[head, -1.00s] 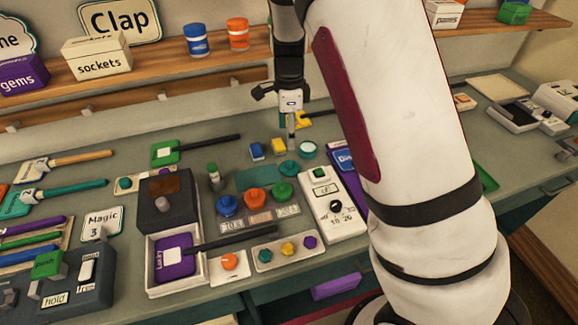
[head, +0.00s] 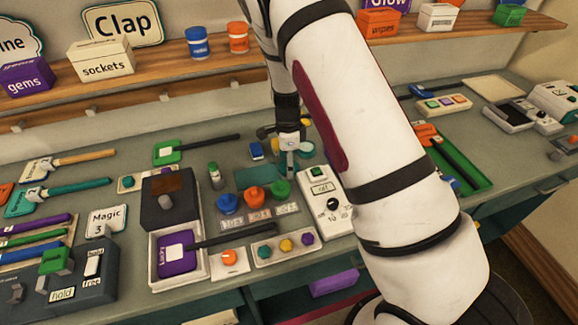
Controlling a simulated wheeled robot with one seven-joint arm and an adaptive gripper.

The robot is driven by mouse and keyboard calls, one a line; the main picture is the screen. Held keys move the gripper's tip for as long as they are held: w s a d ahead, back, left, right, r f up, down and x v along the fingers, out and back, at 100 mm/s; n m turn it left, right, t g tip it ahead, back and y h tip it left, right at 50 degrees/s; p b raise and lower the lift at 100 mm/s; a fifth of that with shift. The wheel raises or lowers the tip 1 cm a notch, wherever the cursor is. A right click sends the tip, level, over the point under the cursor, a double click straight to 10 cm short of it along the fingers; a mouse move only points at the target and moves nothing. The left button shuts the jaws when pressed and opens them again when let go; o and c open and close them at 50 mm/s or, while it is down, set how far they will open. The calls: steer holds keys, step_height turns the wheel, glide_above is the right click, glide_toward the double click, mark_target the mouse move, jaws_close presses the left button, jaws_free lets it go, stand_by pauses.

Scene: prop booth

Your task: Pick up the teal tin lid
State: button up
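My gripper (head: 290,165) points down over the bench, just behind the green knob (head: 280,188). Its fingers are small and dark from this view, and the gap between them cannot be made out.
A blue block (head: 256,150) lies left of my gripper. A dark teal mat (head: 250,177), a blue knob (head: 228,203) and an orange knob (head: 254,196) are in front. A white meter box (head: 325,200) stands close on the right. My arm hides the bench farther right.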

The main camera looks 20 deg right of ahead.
steer(key=c, duration=0.7)
steer(key=shift+o, duration=0.2)
